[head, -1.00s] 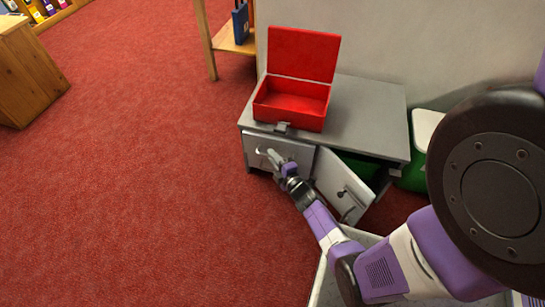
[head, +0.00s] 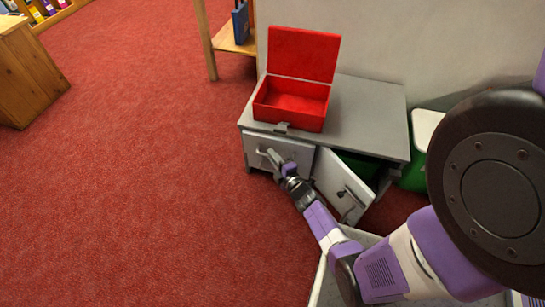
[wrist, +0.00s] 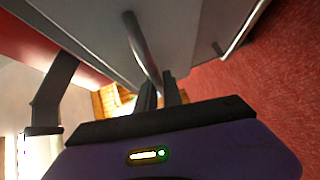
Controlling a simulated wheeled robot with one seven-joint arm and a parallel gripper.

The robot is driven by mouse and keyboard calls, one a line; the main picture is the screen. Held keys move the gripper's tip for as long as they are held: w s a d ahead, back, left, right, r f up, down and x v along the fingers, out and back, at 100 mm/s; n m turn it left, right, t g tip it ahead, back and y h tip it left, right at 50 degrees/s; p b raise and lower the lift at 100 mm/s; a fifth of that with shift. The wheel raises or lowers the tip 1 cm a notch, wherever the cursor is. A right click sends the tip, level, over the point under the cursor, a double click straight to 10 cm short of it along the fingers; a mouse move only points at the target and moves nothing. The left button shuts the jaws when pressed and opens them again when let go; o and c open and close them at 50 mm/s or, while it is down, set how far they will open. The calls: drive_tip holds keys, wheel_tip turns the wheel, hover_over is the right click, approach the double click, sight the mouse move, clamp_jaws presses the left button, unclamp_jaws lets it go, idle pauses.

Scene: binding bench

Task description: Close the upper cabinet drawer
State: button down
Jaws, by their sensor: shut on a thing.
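The grey cabinet (head: 375,112) stands against the wall. Its upper drawer front (head: 298,152) is at the left, just below the cabinet top, and looks about flush with it; a small gap cannot be ruled out. The drawer has a bar handle (head: 263,152), which also shows in the wrist view as a grey rod (wrist: 141,42). My gripper (head: 274,160) is at this handle, and its dark fingers (wrist: 160,90) are shut on the lower end of the bar in the wrist view. The fingers hide part of the handle.
A cabinet door (head: 335,180) hangs open right of the drawer, close to my arm. An open red box (head: 290,115) sits on the cabinet top. A green bin (head: 413,178) stands at the right. Red carpet to the left is clear.

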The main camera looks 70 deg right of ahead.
idle(0.3)
drive_tip(key=shift+d, duration=1.3)
drive_tip(key=c, duration=1.5)
unclamp_jaws()
drive_tip(key=shift+w, duration=0.1)
drive_tip(key=p+v, duration=0.2)
drive_tip(key=v, duration=0.5)
drive_tip(key=shift+s+a, duration=0.2)
drive_tip(key=shift+s, duration=0.15)
